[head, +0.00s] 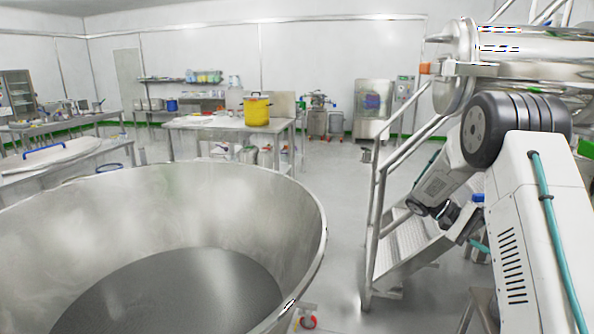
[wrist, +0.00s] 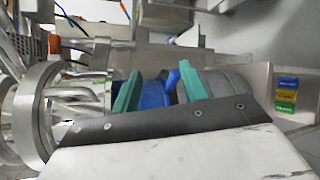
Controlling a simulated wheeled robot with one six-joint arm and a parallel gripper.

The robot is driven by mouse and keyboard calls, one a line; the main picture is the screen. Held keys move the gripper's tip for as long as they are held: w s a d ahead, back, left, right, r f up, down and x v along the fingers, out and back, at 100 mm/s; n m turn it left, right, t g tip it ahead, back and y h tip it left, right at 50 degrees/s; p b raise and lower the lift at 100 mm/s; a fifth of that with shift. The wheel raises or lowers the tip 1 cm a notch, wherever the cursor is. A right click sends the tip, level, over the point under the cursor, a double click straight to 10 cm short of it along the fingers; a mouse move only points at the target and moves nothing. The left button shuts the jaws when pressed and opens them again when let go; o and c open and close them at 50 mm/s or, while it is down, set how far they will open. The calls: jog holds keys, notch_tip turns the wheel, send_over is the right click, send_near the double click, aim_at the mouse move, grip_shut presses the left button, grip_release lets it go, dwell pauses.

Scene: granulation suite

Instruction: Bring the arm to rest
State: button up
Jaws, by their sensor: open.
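My gripper (wrist: 160,80) shows in the wrist view with its two teal fingers apart. A blue object (wrist: 154,96) with an upright blue tab shows in the gap between the fingers. I cannot tell how far behind them it lies, and no grip on it shows. In the head view my arm stands at the right side, folded at a dark ringed joint, with its forearm pointing down and left in front of the metal stairs. The fingers are hard to make out there.
A large steel bowl (head: 300,215) fills the lower left. Metal stairs (head: 405,240) with rails stand close behind my arm, below a steel vessel (head: 520,42). A yellow pot (head: 257,110) stands on a table (head: 215,124) farther back. Open floor (head: 335,190) lies between bowl and stairs.

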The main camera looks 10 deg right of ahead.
jog(key=s+a+r+n+t+y, duration=0.2)
jog(key=s+a+r+t+y, duration=0.1)
jog(key=s+a, duration=0.6)
jog(key=s+a+r+n+t+y, duration=0.2)
jog(key=s+a+t, duration=0.4)
jog(key=s+a, duration=0.3)
jog(key=s+a+r+n+t+y, duration=0.2)
jog(key=s+a+r+t+y, duration=0.2)
jog(key=s+a, duration=0.5)
jog(key=a+r, duration=0.1)
jog(key=a, duration=0.4)
jog(key=shift+r+t, duration=0.2)
jog(key=shift+t, duration=0.1)
jog(key=shift+s, duration=0.1)
jog(key=shift+c, duration=0.8)
